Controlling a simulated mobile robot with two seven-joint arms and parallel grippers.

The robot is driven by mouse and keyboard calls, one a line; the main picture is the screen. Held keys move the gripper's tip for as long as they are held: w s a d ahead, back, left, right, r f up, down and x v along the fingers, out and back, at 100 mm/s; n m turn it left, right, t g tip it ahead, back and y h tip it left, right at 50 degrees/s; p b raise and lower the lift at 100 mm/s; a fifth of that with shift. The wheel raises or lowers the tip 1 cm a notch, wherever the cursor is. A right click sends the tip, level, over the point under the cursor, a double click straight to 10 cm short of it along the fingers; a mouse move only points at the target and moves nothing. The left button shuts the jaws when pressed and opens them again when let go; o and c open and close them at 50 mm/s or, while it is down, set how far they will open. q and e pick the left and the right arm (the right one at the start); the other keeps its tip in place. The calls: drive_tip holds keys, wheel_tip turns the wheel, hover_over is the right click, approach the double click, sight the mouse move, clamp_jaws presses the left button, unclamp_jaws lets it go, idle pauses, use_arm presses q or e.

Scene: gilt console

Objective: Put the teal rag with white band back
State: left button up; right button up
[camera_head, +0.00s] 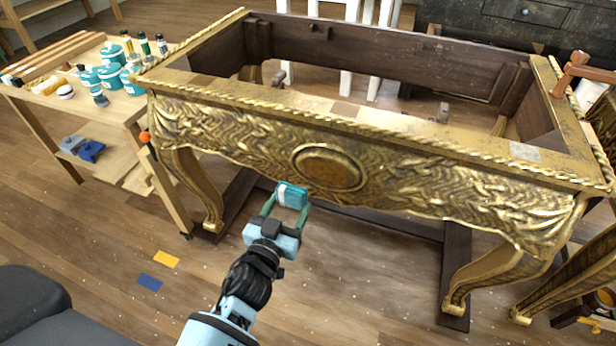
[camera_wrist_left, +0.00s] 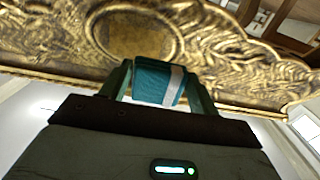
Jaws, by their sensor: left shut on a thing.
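The teal rag with a white band (camera_head: 291,195) is held between the fingers of my left gripper (camera_head: 287,205), just in front of the carved gilt apron of the console (camera_head: 412,184). In the left wrist view the rag (camera_wrist_left: 152,82) sits folded between the two green fingers of the left gripper (camera_wrist_left: 158,84), its white band on the right side. The gilt console (camera_wrist_left: 228,62) fills the background there, with its oval medallion behind the rag. I cannot tell whether the rag touches the apron. My right gripper is not seen.
A wooden side table (camera_head: 125,108) at the left holds several teal jars (camera_head: 110,76), bottles and small items. Blue cloths (camera_head: 91,151) lie on its lower shelf. A clamp (camera_head: 572,75) sits at the console's right corner. Floor in front is clear except flat yellow (camera_head: 166,259) and blue patches.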

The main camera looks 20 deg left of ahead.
use_arm(q)
drive_tip(key=s+r+p, duration=0.6)
drive_tip(key=r, duration=0.4)
drive_tip(key=s+a+r+p, duration=0.1)
drive_tip(key=s+r+p, duration=0.5)
drive_tip(key=r, duration=0.5)
drive_tip(key=s+a+r+p, duration=0.1)
drive_tip(key=s+r+p, duration=0.6)
drive_tip(key=r, duration=0.4)
drive_tip(key=shift+a+y+p, duration=0.2)
drive_tip(key=shift+y+p, duration=0.1)
drive_tip(key=shift+p, duration=0.35)
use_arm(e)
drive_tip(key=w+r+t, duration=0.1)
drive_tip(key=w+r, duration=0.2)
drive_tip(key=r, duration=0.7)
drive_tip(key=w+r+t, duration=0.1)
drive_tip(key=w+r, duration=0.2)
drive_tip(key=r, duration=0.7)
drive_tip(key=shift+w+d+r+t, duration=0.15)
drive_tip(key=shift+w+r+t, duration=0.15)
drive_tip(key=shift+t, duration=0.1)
use_arm(q)
drive_tip(key=shift+a, duration=0.15)
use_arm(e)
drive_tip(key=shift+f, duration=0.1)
